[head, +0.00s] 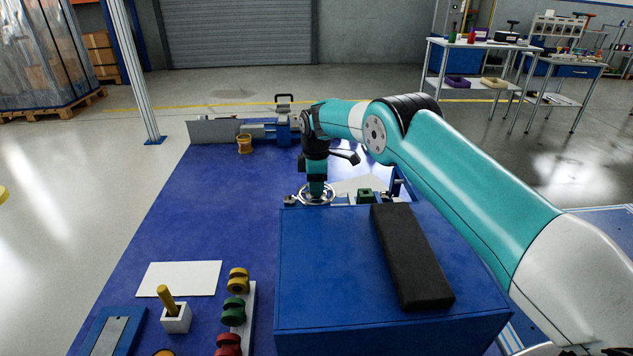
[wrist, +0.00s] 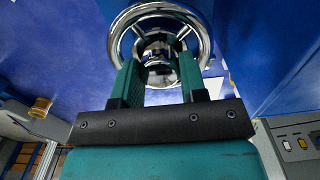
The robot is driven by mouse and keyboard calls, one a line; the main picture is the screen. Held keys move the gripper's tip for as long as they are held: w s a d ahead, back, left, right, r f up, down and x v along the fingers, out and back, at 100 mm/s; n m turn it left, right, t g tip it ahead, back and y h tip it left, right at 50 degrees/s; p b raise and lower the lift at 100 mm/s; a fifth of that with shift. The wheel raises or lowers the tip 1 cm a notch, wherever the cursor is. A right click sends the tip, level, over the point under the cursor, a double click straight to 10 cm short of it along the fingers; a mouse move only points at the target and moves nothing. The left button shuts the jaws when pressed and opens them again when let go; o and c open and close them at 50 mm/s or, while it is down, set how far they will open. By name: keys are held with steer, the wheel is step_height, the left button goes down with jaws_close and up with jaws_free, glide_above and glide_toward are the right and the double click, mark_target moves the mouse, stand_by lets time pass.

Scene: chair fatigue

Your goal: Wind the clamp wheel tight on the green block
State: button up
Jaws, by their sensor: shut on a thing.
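The clamp wheel (head: 302,197) is a chrome handwheel at the far side of the blue box, and it shows large in the wrist view (wrist: 115,38). My gripper (head: 317,194) points down at it. In the wrist view, its two green fingers (wrist: 159,68) reach the wheel on both sides of its centre and are shut on it; the exact contact is partly hidden. A green block (head: 365,196) sits to the right of the wheel, by the clamp. The box edge hides the lower clamp, so I cannot tell whether a jaw touches the block.
The blue box (head: 320,300) with a black bar (head: 410,255) on it stands in front of the clamp. Coloured spools (head: 234,309) and a white card (head: 180,278) lie at left. A yellow ring-shaped part (head: 244,143) stands farther back. The blue surface left of the wheel is clear.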

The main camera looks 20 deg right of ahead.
steer(key=m, duration=0.3)
steer(key=shift+m+p, duration=0.3)
steer(key=shift+m, duration=0.1)
steer(key=m, duration=0.3)
steer(key=shift+m, duration=0.3)
steer(key=m, duration=0.3)
steer(key=shift+m, duration=0.3)
steer(key=m, duration=0.3)
steer(key=shift+m, duration=0.3)
steer(key=m, duration=0.3)
steer(key=shift+m, duration=0.3)
steer(key=m, duration=0.3)
steer(key=shift+m, duration=0.4)
steer(key=m, duration=0.7)
steer(key=shift+p, duration=0.3)
steer(key=m, duration=0.3)
steer(key=shift+m, duration=0.4)
steer(key=m, duration=1.3)
steer(key=shift+m, duration=0.3)
steer(key=shift+f+m+b, duration=0.1)
steer(key=shift+m+b, duration=0.2)
steer(key=shift+b, duration=0.3)
